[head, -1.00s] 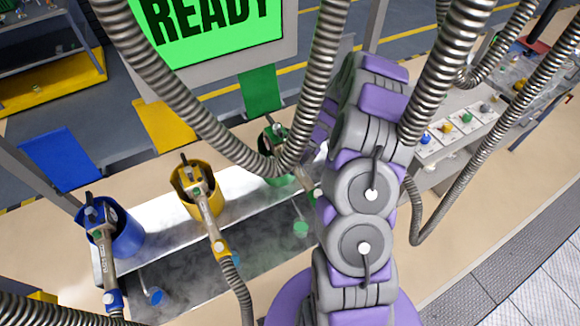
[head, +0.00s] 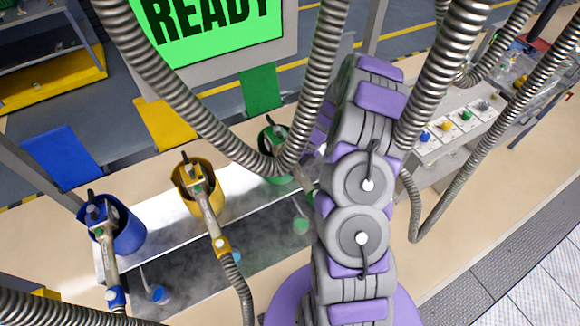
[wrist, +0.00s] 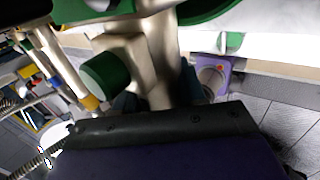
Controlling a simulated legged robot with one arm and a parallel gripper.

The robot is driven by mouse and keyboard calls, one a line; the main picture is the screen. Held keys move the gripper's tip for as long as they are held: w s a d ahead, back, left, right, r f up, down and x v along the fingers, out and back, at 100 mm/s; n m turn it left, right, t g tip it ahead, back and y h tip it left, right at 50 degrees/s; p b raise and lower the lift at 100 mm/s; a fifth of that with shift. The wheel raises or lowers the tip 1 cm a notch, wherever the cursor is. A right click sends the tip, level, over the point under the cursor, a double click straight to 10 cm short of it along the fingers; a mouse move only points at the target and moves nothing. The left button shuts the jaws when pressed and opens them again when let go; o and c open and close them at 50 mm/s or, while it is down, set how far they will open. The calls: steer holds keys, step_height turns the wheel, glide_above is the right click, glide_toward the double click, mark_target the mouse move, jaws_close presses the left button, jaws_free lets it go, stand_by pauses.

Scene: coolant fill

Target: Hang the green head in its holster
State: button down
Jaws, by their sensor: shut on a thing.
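The green head (head: 302,177) shows at the green holster (head: 263,141), behind the hanging hoses and left of my arm. Its upper end is at the holster's mouth; how deep it sits is hidden. In the wrist view the metal body of the green head (wrist: 157,62) fills the upper middle, with a green knob at its left. My gripper (wrist: 158,100) is shut on this body; its dark edge crosses the lower part of the view. In the head view my arm hides the gripper.
A yellow head stands in the yellow holster (head: 188,206) and a blue head in the blue holster (head: 128,238), both left of the green one. Ribbed metal hoses (head: 190,110) hang across the view. A panel with coloured knobs (head: 455,130) is at right. A screen (head: 210,25) reads READY.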

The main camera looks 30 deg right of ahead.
steer(key=shift+f+p, duration=0.3)
steer(key=shift+f, duration=0.45)
steer(key=c, duration=0.6)
jaws_free()
steer(key=shift+o, duration=0.2)
steer(key=v, duration=1.7)
steer(key=shift+w+d+r, duration=0.1)
steer(key=shift+d, duration=0.05)
steer(key=s+a+r+n+g+h+b, duration=0.1)
steer(key=s+a+r+n+b, duration=0.3)
steer(key=a+n, duration=0.4)
steer(key=s+a+r+n+g+h+b, duration=0.1)
steer(key=s+a+n+h+b, duration=0.1)
steer(key=s+a+n+b, duration=0.4)
steer(key=s+a+f+n+h+b, duration=0.2)
steer(key=s+a+n, duration=0.1)
steer(key=s+n, duration=0.7)
steer(key=s+a+f+n+h+b, duration=0.1)
steer(key=s+a+f+n+b, duration=0.2)
steer(key=s+n, duration=0.8)
steer(key=shift+s+a+f+n+h, duration=0.2)
steer(key=shift+s+a+n+h, duration=0.15)
steer(key=shift+s+a, duration=0.35)
